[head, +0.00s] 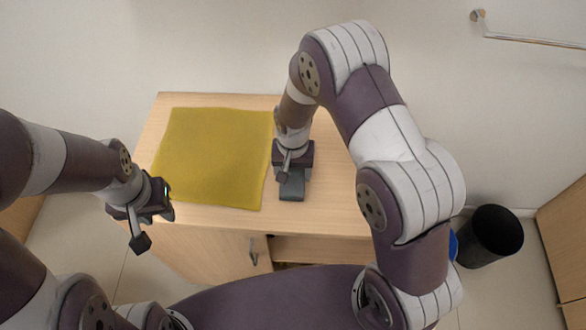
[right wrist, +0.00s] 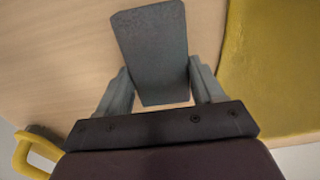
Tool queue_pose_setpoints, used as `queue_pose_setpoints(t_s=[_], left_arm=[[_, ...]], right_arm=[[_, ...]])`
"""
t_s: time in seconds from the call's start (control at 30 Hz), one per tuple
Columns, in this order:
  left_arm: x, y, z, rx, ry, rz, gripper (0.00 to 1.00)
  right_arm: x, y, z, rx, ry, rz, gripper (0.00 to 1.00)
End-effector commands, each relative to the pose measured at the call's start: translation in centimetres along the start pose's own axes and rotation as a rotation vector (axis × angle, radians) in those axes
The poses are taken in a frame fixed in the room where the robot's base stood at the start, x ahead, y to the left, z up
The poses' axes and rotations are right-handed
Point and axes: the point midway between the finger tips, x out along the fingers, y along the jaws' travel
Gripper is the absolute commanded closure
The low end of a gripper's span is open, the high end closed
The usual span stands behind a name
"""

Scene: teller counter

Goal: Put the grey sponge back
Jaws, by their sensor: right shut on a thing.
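The grey sponge (right wrist: 152,45) is a dark grey block between the two fingers of my right gripper (right wrist: 160,88) in the right wrist view. In the head view my right gripper (head: 292,170) is shut on the sponge (head: 292,189), beside the right edge of the yellow mat. The sponge is over the bare wood; whether it touches the wood I cannot tell. My left gripper (head: 157,224) is open and empty, in front of the counter's left front edge.
The yellow mat (head: 215,150) covers the left part of the wooden counter (head: 325,210). It also shows in the right wrist view (right wrist: 285,60). A black bin (head: 490,236) stands on the floor at right. A yellow loop (right wrist: 35,152) shows at lower left.

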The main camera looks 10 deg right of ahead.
Motion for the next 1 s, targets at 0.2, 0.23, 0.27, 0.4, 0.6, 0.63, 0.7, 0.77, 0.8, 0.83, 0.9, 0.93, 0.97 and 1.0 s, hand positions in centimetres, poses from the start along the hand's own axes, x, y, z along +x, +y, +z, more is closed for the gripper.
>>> queue_pose_setpoints(t_s=[0.2,0.23,0.27,0.4,0.6,0.63,0.7,0.77,0.8,0.83,0.9,0.93,0.97,1.0], left_arm=[[0.1,0.0,0.0,0.0,0.0,0.0,0.65],[0.1,0.0,0.0,0.0,0.0,0.0,0.65],[0.1,0.0,0.0,0.0,0.0,0.0,0.65],[0.0,0.0,0.0,0.0,0.0,0.0,0.65],[0.1,0.0,0.0,0.0,0.0,0.0,0.65],[0.1,0.0,0.0,0.0,0.0,0.0,0.65],[0.2,0.0,0.0,0.0,0.0,0.0,0.65],[0.2,0.0,0.0,0.0,0.0,0.0,0.65],[0.3,0.0,0.0,0.0,0.0,0.0,0.65],[0.3,0.0,0.0,0.0,0.0,0.0,0.65],[0.3,0.0,0.0,0.0,0.0,0.0,0.65],[0.3,0.0,0.0,0.0,0.0,0.0,0.65],[0.3,0.0,0.0,0.0,0.0,0.0,0.65],[0.3,0.0,0.0,0.0,0.0,0.0,0.65]], right_arm=[[0.2,0.0,0.0,0.0,0.0,0.0,0.08],[0.2,0.0,0.0,0.0,0.0,0.0,0.08],[0.2,0.0,0.0,0.0,0.0,0.0,0.08],[0.0,0.0,0.0,0.0,0.0,0.0,0.08],[-3.1,-0.1,-0.1,0.0,0.005,-0.003,0.08],[-3.9,-0.1,-0.1,0.0,0.005,-0.003,0.08],[-5.9,-0.1,-0.1,0.0,0.006,-0.003,0.08],[-7.5,-0.1,-0.1,0.0,0.005,-0.003,0.08],[-8.5,-0.1,-0.1,0.0,0.006,-0.003,0.08],[-9.2,-0.1,-0.1,0.0,0.004,-0.002,0.08],[-10.5,0.0,-0.1,0.0,0.003,-0.002,0.08],[-11.0,0.0,-0.1,0.0,0.002,-0.001,0.08],[-11.3,0.0,-0.1,0.0,0.003,-0.001,0.08],[-11.7,0.0,0.0,-0.001,0.001,-0.001,0.08]])
